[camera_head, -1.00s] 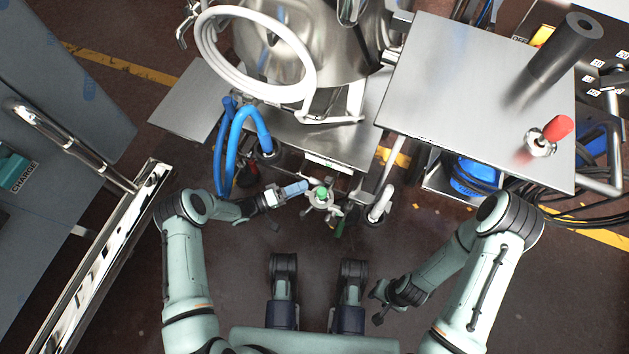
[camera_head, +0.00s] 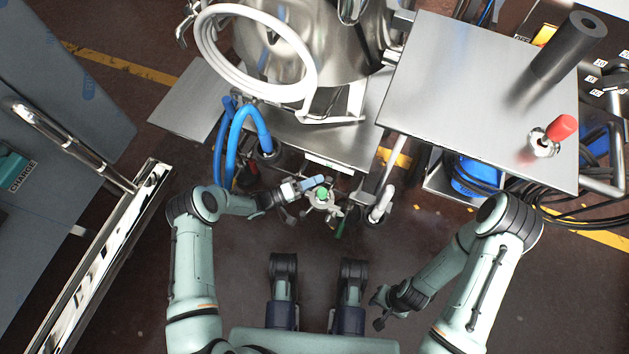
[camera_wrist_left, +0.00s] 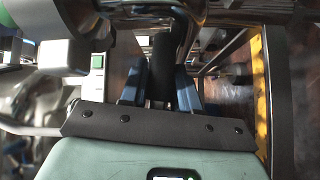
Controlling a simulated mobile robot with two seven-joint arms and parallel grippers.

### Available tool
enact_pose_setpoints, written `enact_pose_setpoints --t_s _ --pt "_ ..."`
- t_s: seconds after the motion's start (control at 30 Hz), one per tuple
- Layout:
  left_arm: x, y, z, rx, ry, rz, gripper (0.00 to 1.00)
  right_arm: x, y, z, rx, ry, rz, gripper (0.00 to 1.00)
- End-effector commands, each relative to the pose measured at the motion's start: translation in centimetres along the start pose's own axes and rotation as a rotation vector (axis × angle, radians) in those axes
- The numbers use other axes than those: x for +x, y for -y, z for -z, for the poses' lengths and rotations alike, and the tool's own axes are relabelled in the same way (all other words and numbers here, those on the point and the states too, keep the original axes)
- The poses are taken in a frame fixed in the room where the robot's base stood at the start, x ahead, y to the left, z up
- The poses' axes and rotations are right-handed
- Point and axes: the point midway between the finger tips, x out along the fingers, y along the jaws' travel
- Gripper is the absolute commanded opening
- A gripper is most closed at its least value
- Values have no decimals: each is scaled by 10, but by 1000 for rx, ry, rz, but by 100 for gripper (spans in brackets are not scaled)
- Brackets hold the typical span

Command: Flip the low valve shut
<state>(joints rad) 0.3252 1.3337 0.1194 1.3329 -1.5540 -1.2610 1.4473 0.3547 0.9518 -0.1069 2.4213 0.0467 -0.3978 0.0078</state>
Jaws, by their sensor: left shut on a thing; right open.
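My left gripper (camera_head: 314,182) has blue fingers and is low in front of the steel machine, right beside a metal fitting with a green centre (camera_head: 322,196). In the left wrist view the fingers (camera_wrist_left: 160,88) are shut on a black lever (camera_wrist_left: 161,62), which I take to be the low valve's handle. The fingers hide much of it in the head view, and I cannot tell the valve's exact angle. My right gripper (camera_head: 378,308) is open and empty over the floor at the lower right.
Blue hoses (camera_head: 233,140) hang left of the fitting. A white-handled part (camera_head: 381,204) stands to its right. A shiny rail (camera_head: 110,255) runs along the left. Floor between my arms is clear.

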Motion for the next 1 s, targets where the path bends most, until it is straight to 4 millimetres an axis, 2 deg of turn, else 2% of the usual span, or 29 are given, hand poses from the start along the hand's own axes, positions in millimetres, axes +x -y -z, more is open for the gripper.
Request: enact_pose_setpoints --t_s 0.27,1.0 --pt "-1 3 -1 46 15 44 0 0 0 0 0 0 0 43" --pt "-10 26 2 389 109 370 0 -5 6 7 -9 -27 12 43"
